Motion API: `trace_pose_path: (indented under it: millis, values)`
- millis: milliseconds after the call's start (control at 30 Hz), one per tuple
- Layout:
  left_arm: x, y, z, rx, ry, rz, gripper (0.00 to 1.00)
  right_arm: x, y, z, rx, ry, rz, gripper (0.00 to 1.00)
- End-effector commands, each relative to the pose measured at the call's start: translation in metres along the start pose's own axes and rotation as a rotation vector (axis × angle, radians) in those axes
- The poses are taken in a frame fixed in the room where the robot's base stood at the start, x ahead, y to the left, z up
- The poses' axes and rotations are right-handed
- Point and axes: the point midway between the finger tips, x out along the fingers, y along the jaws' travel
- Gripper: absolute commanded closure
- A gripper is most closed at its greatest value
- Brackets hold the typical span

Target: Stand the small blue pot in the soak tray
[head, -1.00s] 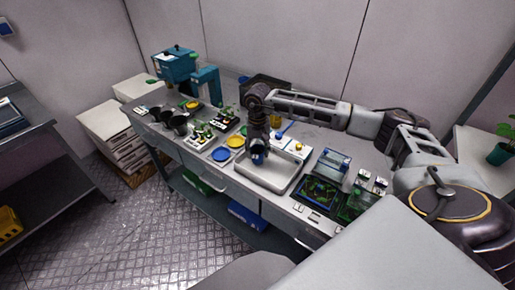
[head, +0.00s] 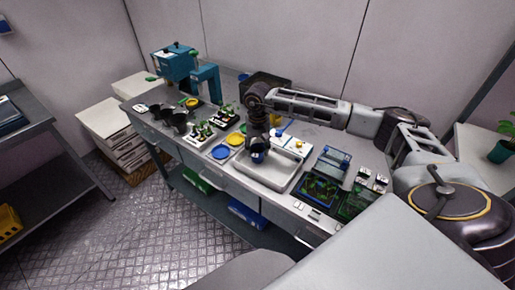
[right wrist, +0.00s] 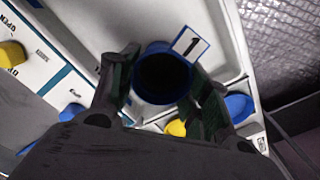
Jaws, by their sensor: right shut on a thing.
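The small blue pot (head: 258,157) is held upright by my right gripper (head: 259,146), over the left part of the pale soak tray (head: 262,187). In the right wrist view the pot (right wrist: 147,91) shows its blue rim and dark inside between the two fingers of the gripper (right wrist: 163,88). A white tag with a 1 (right wrist: 190,43) sits at its rim. The tray floor (right wrist: 125,18) lies beneath it. I cannot tell whether the pot's base touches the floor. My left gripper is out of view.
Dark pots (head: 180,122) and plant racks stand further left. A white panel with a yellow knob (head: 302,141) is behind the tray. A green-filled tray (head: 319,190) stands to its right.

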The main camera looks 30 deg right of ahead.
Motion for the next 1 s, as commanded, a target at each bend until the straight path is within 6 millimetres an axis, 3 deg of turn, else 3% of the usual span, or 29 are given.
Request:
trace_pose_path:
  millis: [467, 500, 667, 1000]
  values:
    - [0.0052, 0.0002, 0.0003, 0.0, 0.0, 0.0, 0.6, 0.0063, 0.0, 0.0, 0.0, 0.0, 0.0, 0.78]
    - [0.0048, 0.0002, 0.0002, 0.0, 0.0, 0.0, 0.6, 0.0058, -0.0001, -0.0001, 0.0, 0.0, 0.0, 0.47]
    - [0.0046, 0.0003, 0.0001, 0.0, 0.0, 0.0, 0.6, 0.0056, -0.0001, 0.0, 0.0, 0.0, 0.0, 0.27]
    - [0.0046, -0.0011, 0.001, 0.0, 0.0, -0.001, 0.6, 0.0054, -0.0001, 0.0, 0.0, 0.0, 0.0, 0.27]
